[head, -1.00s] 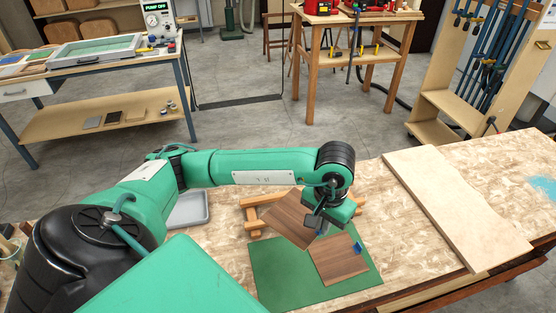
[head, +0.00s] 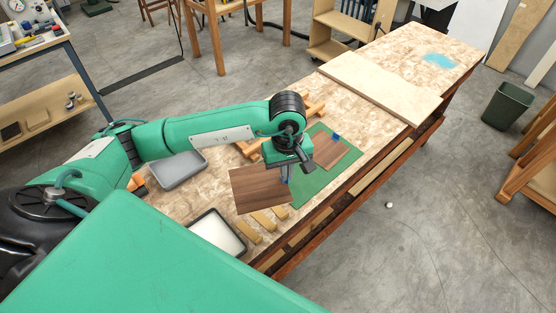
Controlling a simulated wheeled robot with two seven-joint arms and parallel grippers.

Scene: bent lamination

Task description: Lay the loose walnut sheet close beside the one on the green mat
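My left gripper (head: 286,173) points down and is shut on the loose walnut sheet (head: 258,190) at the sheet's right side. The sheet appears raised above the bench and covers part of the mat's left side. The green mat (head: 313,184) lies on the bench, partly hidden by my gripper and the sheet. The other walnut sheet (head: 330,154) lies on the mat, behind and right of my gripper, with a blue piece (head: 336,137) at its far edge. A gap of mat shows between the two sheets. My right gripper is out of view.
A grey tray (head: 178,168) and a dark-rimmed tray with white inside (head: 218,236) stand on the left of the bench. Several wooden strips (head: 265,220) lie near the held sheet. Wooden bars (head: 315,106) lie behind the mat. A pale board (head: 380,88) lies farther right.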

